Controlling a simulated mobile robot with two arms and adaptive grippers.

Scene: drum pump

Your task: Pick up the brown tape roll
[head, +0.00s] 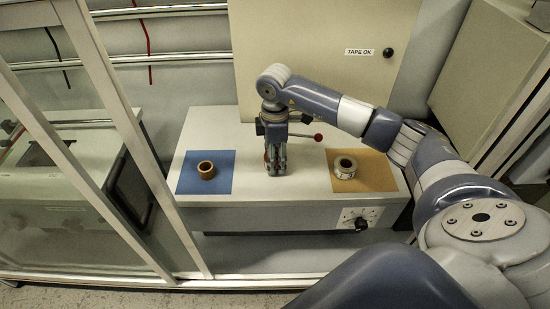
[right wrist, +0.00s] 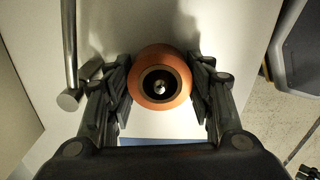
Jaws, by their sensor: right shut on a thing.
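The brown tape roll (head: 206,169) stands on a blue mat (head: 223,184) on the left of the white bench. My right gripper (head: 276,170) is over the middle of the bench, to the right of that roll and apart from it. It points down. In the right wrist view, my right gripper (right wrist: 162,92) is shut on an orange-red ring (right wrist: 160,105) with a dark core and a bright centre. The fingers mostly hide this ring in the head view. My left gripper is not in view.
A whitish roll (head: 345,167) stands on a tan mat (head: 376,181) at the right. A red-knobbed lever (head: 318,137) sticks out beside my right gripper. A panel labelled TAPE OK (head: 359,52) stands behind the bench (head: 270,195). A glazed frame (head: 120,120) stands at the left.

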